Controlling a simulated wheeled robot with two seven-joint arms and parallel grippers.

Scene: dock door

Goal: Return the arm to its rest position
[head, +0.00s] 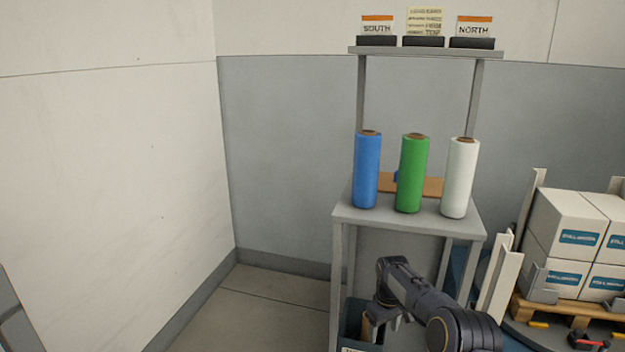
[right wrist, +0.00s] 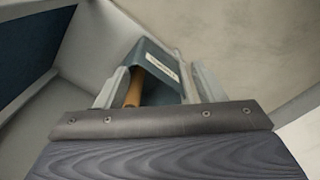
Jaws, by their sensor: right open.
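My right gripper (head: 384,318) hangs low in front of the grey stand in the head view, its fingers pointing down. In the right wrist view its two grey fingers (right wrist: 160,88) are spread apart with nothing held between them. Below and beyond them is a dark blue bin (head: 355,326) on the floor under the stand. The bin also shows in the right wrist view (right wrist: 156,57), with a white label and a brown roll-like thing in it. My left gripper is not in either view.
A grey stand (head: 405,219) bears blue (head: 367,170), green (head: 412,173) and white (head: 459,178) rolls. Signs stand on its upper shelf (head: 425,51). White boxes (head: 567,228) sit on a wooden pallet (head: 560,309) at right. The floor at left (head: 262,300) is clear up to the walls.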

